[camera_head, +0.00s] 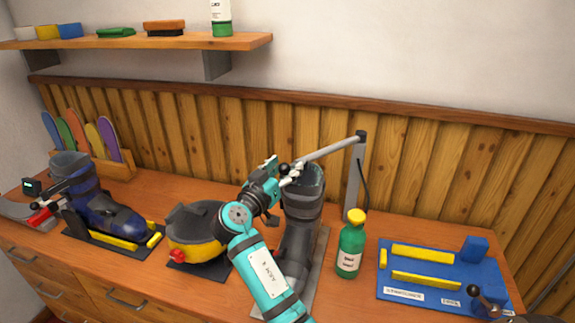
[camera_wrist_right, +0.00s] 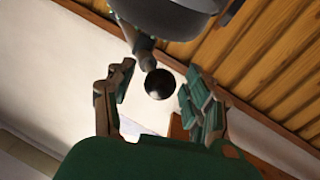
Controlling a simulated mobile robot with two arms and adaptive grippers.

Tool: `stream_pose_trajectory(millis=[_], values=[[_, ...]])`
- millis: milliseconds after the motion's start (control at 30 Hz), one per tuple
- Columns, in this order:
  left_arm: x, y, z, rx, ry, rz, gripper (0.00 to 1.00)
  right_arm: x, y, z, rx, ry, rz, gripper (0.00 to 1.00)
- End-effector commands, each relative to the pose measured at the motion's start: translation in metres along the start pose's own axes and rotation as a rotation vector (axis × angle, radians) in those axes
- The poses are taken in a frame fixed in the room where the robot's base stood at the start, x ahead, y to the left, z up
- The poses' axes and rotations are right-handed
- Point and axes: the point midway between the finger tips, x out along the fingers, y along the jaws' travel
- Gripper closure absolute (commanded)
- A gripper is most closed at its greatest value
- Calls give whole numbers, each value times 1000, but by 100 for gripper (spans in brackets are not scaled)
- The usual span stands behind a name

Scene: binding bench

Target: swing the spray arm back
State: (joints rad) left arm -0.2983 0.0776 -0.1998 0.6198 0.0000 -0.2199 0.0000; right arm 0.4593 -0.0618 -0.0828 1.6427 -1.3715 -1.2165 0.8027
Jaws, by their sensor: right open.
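The grey spray arm (camera_head: 332,149) reaches left from the top of an upright post (camera_head: 353,185), over a dark grey ski boot (camera_head: 301,215). A black ball knob (camera_wrist_right: 159,84) at its free end shows in the right wrist view. My right gripper (camera_head: 288,174) is at this free end, beside the boot's top. In the wrist view my right gripper (camera_wrist_right: 155,98) is open, with the knob between its fingertips. Gaps show on both sides of the knob.
A green bottle with a yellow cap (camera_head: 351,245) stands right of the boot. A blue tray (camera_head: 440,298) lies at the right. A yellow and grey helmet-like object (camera_head: 196,240) and a blue boot (camera_head: 105,212) stand left. A shelf (camera_head: 140,42) hangs above.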

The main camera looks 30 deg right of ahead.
Motion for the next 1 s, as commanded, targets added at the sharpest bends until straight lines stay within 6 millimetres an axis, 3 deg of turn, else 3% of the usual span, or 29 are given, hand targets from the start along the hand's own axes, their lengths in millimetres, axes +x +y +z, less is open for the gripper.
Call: stream_pose_trajectory(millis=[133,533,1000], values=[[0,-3,3,0,-5,-4,100,0,0,0,0,0,0,47],[0,-4,5,0,-7,-5,100,0,0,0,1,0,0,99],[0,0,2,2,-2,0,100,1,0,-1,2,3,-2,100]])
